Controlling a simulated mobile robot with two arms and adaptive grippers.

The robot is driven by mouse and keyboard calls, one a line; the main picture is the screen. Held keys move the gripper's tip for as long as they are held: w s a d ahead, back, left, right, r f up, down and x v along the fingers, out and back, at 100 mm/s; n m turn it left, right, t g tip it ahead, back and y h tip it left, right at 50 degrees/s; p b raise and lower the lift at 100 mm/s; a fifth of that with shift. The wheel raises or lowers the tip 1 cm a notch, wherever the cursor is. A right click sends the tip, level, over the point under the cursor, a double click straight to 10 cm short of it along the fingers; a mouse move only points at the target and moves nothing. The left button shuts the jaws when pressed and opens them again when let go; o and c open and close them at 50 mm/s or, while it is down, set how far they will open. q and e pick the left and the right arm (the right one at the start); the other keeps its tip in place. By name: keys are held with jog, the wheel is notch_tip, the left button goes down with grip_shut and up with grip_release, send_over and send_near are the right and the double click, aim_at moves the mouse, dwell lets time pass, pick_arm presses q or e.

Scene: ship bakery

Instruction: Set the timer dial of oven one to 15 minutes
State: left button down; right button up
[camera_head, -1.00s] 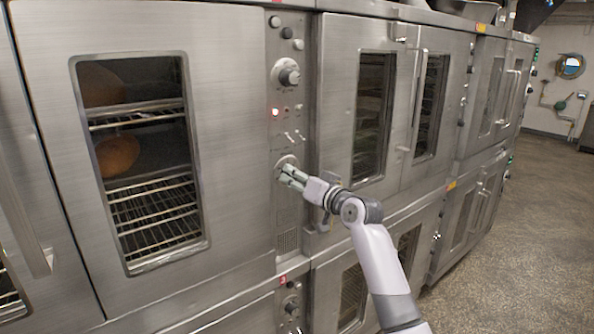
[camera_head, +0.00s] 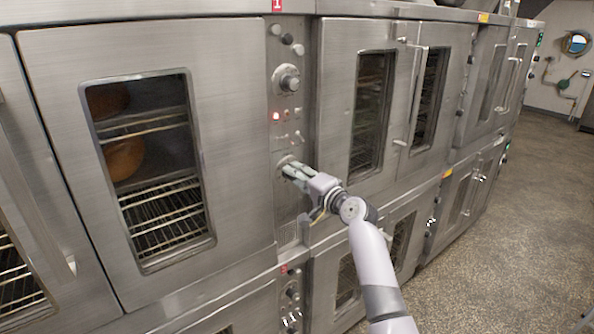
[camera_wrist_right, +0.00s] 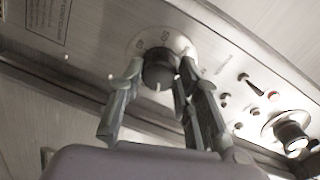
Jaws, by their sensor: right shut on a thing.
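Oven one, marked by a red "1" label (camera_head: 277,5), is a steel oven with a narrow control panel (camera_head: 290,232) to the right of its windowed door. The timer dial sits low on that panel; its pale round plate (camera_head: 282,161) shows behind my gripper. My right gripper (camera_head: 287,169) reaches in from the right at the dial. In the right wrist view the dark timer knob (camera_wrist_right: 159,72) sits between its two fingers, which are shut on it. My left gripper is not in view.
An upper knob (camera_head: 287,78) and a lit red lamp (camera_head: 276,116) with small switches sit above the timer dial. The oven door window (camera_head: 160,215) shows loaves and racks. More ovens stand to the right, and open floor (camera_head: 500,230) lies in front of them.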

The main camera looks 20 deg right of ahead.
jog(key=shift+m+p, duration=0.35)
jog(key=shift+m, duration=0.25)
jog(key=o, duration=1.2)
jog(key=shift+d, duration=0.1)
jog(key=shift+s, duration=0.1)
jog(key=v, duration=1.2)
